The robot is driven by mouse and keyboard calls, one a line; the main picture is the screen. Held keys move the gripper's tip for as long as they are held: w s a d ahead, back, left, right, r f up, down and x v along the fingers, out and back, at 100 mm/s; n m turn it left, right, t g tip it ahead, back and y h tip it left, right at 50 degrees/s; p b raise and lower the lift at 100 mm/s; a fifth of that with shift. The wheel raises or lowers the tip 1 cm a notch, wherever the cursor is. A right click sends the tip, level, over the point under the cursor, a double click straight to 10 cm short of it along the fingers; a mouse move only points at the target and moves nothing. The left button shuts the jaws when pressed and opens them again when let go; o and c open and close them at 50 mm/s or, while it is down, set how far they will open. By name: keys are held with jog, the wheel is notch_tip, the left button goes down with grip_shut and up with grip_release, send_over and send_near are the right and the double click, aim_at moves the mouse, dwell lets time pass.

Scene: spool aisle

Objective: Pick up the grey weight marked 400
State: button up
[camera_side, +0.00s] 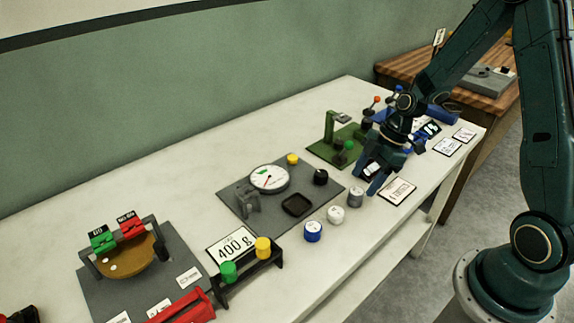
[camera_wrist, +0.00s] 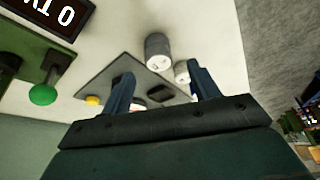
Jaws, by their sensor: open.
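A grey cylindrical weight (camera_side: 356,196) stands on the white table, right of a white weight (camera_side: 336,214) and a blue weight (camera_side: 313,231). I cannot read its marking. My gripper (camera_side: 373,180) is open and empty, just above and to the right of the grey weight. In the wrist view the grey weight (camera_wrist: 157,45) shows beyond the fingertips of my gripper (camera_wrist: 162,78), apart from both fingers. The white weight (camera_wrist: 182,72) is partly behind the right finger there.
A grey board with a dial scale (camera_side: 270,178) and a dark tray (camera_side: 297,205) lies left of the weights. A "400 g" card (camera_side: 231,246) stands by a black rack (camera_side: 250,271) with green and yellow weights. A green stand (camera_side: 333,130) is behind my gripper. A white card (camera_side: 397,192) lies nearby.

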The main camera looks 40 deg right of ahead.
aim_at(356, 191)
jog(key=shift+x, duration=2.6)
grip_shut()
jog(key=shift+w+r, duration=0.1)
jog(key=shift+r, duration=0.05)
notch_tip(356, 191, up, 20)
